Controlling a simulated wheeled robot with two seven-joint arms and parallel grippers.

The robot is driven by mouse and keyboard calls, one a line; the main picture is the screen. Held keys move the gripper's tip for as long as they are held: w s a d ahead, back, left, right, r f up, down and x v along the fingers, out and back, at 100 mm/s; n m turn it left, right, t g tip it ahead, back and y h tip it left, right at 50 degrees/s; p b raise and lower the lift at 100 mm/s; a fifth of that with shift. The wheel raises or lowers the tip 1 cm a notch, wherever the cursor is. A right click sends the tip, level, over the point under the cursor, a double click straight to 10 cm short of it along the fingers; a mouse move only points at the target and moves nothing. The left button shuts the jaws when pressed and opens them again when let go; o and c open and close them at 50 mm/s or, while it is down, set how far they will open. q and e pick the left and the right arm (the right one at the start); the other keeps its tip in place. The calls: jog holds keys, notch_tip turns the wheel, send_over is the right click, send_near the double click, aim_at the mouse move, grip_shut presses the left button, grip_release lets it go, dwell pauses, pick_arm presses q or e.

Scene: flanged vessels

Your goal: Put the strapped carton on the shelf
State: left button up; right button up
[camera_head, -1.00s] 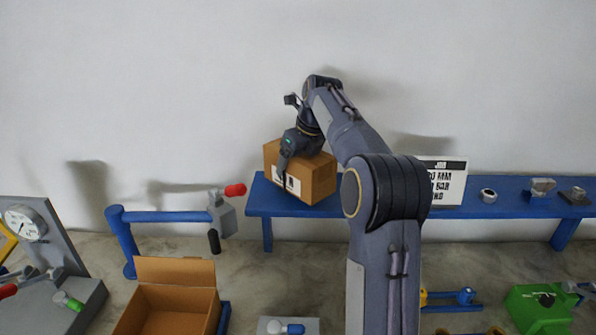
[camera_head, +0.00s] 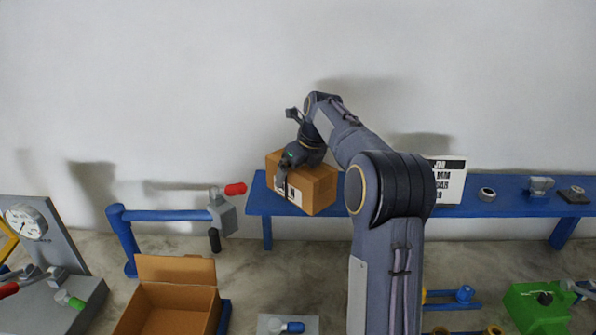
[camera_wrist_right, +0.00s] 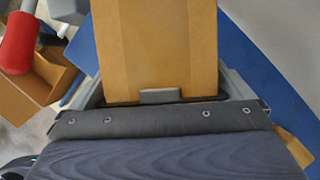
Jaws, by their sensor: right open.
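The brown strapped carton (camera_head: 318,190), with a white label on its front, appears to rest on the left end of the blue shelf (camera_head: 395,206), near its front edge. My right gripper (camera_head: 283,180) is at the carton's front left, reaching down from above. In the right wrist view the carton (camera_wrist_right: 155,45) lies between the fingers of my right gripper (camera_wrist_right: 160,93), which is open around it. Contact between carton and fingers cannot be told. My left gripper is not in view.
A printed sign (camera_head: 447,182) and several metal parts (camera_head: 540,186) occupy the shelf's right side. An open carton (camera_head: 172,305) stands below at left. A blue post with a red-handled clamp (camera_head: 222,212) is left of the shelf. A green box (camera_head: 538,308) is lower right.

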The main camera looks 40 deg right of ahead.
jog(key=v, duration=1.1)
jog(key=shift+r, duration=0.3)
jog(key=shift+s+r, duration=0.15)
jog(key=shift+r, duration=0.15)
jog(key=shift+s, duration=0.15)
jog(key=s+a+f+n+y, duration=0.1)
jog(key=s+a+f+n, duration=0.5)
jog(key=n, duration=0.5)
jog(key=s+a+f+n+y, duration=0.1)
jog(key=s+a+f+n, duration=0.6)
jog(key=s+a+n, duration=0.4)
jog(key=s+a+f+n+t+y, duration=0.1)
jog(key=s+a+f+n, duration=0.5)
jog(key=s+a+n, duration=0.3)
jog(key=shift+s+f+n, duration=0.2)
jog(key=shift+s+n, duration=0.55)
jog(key=shift+n, duration=0.45)
